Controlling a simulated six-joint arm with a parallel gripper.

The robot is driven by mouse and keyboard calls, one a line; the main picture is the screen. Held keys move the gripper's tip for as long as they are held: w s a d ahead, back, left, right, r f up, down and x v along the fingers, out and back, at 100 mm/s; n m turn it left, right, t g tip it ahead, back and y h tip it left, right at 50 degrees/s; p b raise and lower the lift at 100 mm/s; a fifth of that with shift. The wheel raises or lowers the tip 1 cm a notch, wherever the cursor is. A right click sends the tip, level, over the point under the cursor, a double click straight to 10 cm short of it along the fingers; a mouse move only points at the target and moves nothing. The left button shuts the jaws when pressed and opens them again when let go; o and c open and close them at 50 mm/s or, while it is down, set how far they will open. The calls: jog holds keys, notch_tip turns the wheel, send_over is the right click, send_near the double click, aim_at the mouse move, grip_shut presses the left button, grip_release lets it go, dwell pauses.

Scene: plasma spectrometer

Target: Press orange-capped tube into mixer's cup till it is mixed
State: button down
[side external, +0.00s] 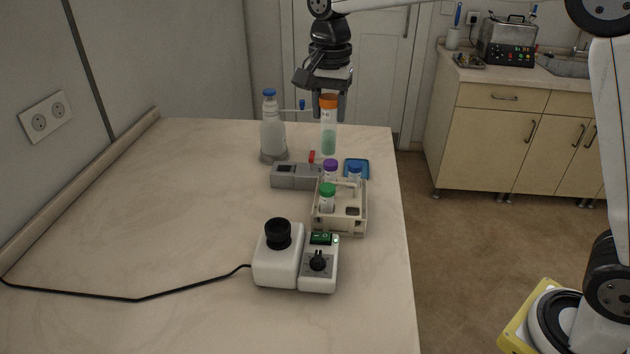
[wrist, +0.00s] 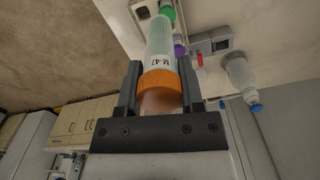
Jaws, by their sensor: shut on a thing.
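The orange-capped tube (side external: 328,128) hangs upright in my gripper (side external: 328,104), above the back of the table, with pale green contents low in it. In the wrist view the tube (wrist: 160,45) shows its orange cap between the two fingers of my gripper (wrist: 160,88), and a label reading "M-47" or similar. The gripper is shut on the tube at its cap. The mixer (side external: 278,262) is a white box with a black cup (side external: 278,233) on top, at the front of the table, well apart from the tube. A control panel with a dark knob (side external: 318,261) and a green switch adjoins it.
A grey device (side external: 296,176), a blue tray (side external: 357,168) and a blue-capped bottle (side external: 272,136) stand behind. A black cable (side external: 136,299) runs left from the mixer.

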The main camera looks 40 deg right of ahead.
jog(key=a+n, duration=0.4)
jog(key=a, duration=0.8)
jog(key=shift+s+a+f, duration=0.1)
jog(key=shift+a+f, duration=0.1)
jog(key=shift+f, duration=1.1)
jog(key=shift+s+a+f, duration=0.1)
jog(key=shift+a+f, duration=0.05)
jog(key=shift+f, duration=1.15)
jog(key=shift+f, duration=0.15)
jog(key=shift+f, duration=1.3)
jog(key=shift+f, duration=0.35)
jog(key=shift+f, duration=1.5)
